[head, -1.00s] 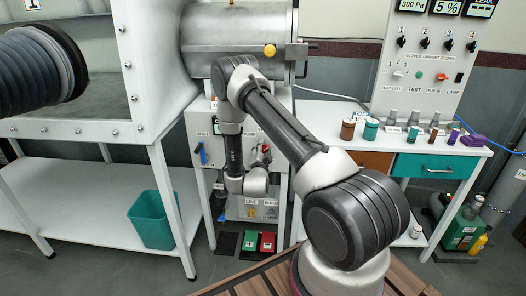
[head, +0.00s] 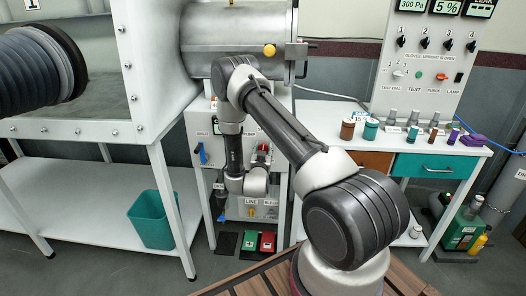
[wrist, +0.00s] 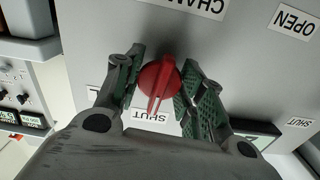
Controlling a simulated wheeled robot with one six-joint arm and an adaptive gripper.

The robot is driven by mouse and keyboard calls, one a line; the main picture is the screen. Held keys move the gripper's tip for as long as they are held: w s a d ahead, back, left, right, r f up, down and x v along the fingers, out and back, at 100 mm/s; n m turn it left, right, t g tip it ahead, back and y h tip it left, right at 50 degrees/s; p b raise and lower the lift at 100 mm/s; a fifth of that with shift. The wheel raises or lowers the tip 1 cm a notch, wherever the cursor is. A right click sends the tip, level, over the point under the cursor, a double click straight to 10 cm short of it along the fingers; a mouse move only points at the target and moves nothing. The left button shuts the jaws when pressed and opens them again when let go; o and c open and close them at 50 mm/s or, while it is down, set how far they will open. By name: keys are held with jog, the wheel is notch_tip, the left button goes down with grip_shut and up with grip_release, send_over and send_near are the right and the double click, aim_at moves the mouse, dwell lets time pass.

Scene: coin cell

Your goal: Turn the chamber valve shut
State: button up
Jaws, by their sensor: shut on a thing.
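The chamber valve is a round red knob (wrist: 159,80) with a raised pointer, on a grey panel below a partly cut-off label beginning "CHAM". In the wrist view its pointer aims down at a "SHUT" label (wrist: 150,117) and reaches close to its upper edge. My gripper (wrist: 161,68) is shut on the knob, with a green pad on each side of it. In the head view a small part of red (head: 264,147) shows at the panel beside my arm. My arm hides most of the gripper there.
An "OPEN" label (wrist: 293,21) is on the panel. A blue handle (head: 202,153) sits left of my arm. A metal cylinder chamber (head: 238,45) is above. Red (head: 268,241) and green (head: 250,241) pedals are on the floor. A teal bin (head: 151,219) stands left.

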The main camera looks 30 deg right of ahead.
jog(key=shift+n, duration=0.5)
jog(key=o, duration=1)
jog(key=shift+o, duration=0.2)
jog(key=v, duration=1.2)
jog(key=shift+f, duration=0.1)
